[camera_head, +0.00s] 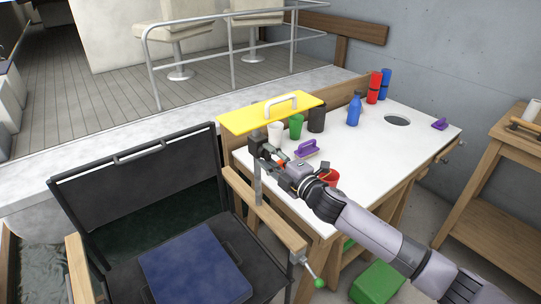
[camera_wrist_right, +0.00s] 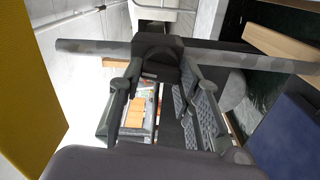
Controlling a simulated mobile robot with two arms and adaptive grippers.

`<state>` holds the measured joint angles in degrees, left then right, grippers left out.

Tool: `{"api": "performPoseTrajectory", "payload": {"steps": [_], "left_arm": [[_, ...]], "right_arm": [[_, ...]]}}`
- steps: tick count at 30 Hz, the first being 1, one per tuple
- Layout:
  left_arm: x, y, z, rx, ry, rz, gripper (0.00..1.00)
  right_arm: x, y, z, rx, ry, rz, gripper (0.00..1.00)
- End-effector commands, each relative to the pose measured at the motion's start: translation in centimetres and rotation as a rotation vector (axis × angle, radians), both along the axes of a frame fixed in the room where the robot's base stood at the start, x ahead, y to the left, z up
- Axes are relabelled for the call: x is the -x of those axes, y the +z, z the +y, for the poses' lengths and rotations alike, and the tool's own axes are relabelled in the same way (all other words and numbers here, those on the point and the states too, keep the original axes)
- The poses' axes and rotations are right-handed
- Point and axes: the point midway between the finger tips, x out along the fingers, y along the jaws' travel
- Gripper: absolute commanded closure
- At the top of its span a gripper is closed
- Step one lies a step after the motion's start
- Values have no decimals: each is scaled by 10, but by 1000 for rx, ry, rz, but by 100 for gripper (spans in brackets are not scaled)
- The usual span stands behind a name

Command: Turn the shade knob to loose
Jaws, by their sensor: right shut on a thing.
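The yellow shade (camera_head: 250,118) with a white handle is over the near left corner of the white table. A grey post (camera_head: 257,187) with a black clamp stands under its left end. The dark shade knob (camera_head: 257,147) appears to be at this clamp. My right gripper (camera_head: 272,158) reaches it from the right and is shut on it. In the right wrist view the black knob (camera_wrist_right: 158,52) sits at the fingertips against the grey post (camera_wrist_right: 85,48). The fingers hide part of it, and its setting cannot be read. My left gripper is not in view.
The white table (camera_head: 350,165) holds several cups, a blue bottle (camera_head: 354,110) and purple-handled tools (camera_head: 306,148). A red cup (camera_head: 330,177) is close beside my right wrist. A black chair (camera_head: 150,190) with a blue cushion (camera_head: 195,273) stands at the near left.

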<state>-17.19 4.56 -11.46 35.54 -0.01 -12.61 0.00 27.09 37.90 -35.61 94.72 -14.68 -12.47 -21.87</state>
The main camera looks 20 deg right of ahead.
Motion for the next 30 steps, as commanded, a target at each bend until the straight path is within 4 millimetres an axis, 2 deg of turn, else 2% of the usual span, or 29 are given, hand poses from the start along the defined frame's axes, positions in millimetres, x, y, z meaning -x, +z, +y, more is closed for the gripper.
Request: {"api": "performPoseTrajectory", "payload": {"steps": [9,26,27,30], "left_arm": [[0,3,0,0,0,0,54],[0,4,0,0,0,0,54],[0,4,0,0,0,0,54],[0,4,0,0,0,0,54]], "right_arm": [[0,-1,0,127,1,-44,96],[0,-2,0,157,0,-55,96],[0,-2,0,157,0,-55,68],[0,-2,0,156,0,-54,61]]}}
